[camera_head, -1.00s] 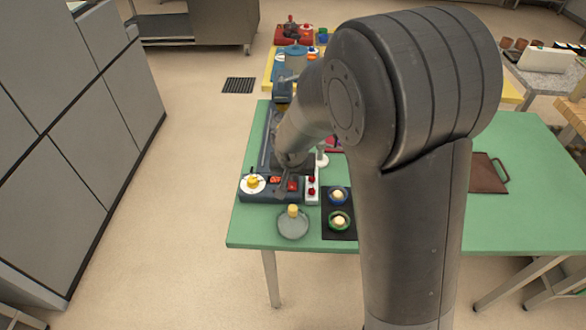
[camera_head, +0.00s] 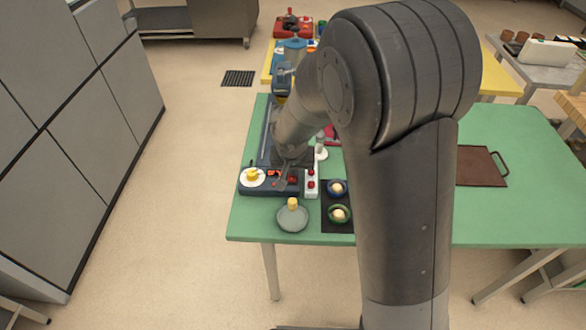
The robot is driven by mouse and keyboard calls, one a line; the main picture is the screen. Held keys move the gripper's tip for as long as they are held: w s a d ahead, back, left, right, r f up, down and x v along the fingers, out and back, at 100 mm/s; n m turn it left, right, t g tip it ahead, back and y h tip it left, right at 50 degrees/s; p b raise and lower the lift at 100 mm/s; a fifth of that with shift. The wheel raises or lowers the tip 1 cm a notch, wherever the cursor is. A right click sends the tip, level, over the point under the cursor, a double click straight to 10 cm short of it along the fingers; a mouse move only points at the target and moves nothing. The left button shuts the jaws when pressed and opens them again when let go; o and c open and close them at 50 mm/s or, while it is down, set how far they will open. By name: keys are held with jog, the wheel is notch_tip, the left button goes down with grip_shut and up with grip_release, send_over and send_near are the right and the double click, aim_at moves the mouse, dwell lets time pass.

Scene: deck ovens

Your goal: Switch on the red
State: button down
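A dark blue appliance (camera_head: 262,189) with a control panel stands at the left of the green table. Its panel carries a yellow knob on a white dial (camera_head: 252,177) and red switches; one red switch (camera_head: 274,172) is left of my fingers and another red switch (camera_head: 293,180) is right of them. A white strip with red buttons (camera_head: 311,184) stands just to the right. My gripper (camera_head: 281,183) points down at the panel between the red switches. Its fingers are small and partly hidden by my wrist. I cannot tell whether they touch a switch, or whether they are open.
In front lies a grey round dish with a yellow knob (camera_head: 292,218). A black tray (camera_head: 337,224) holds a blue and a green ring with pale tops. A brown board (camera_head: 482,168) lies at the right. My arm hides the table's middle. Grey cabinets (camera_head: 85,130) stand left.

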jog(key=shift+s+f, duration=0.1)
jog(key=shift+s, duration=0.05)
jog(key=shift+s, duration=0.75)
jog(key=v, duration=1.4)
jog(key=shift+s, duration=0.4)
jog(key=shift+f, duration=0.1)
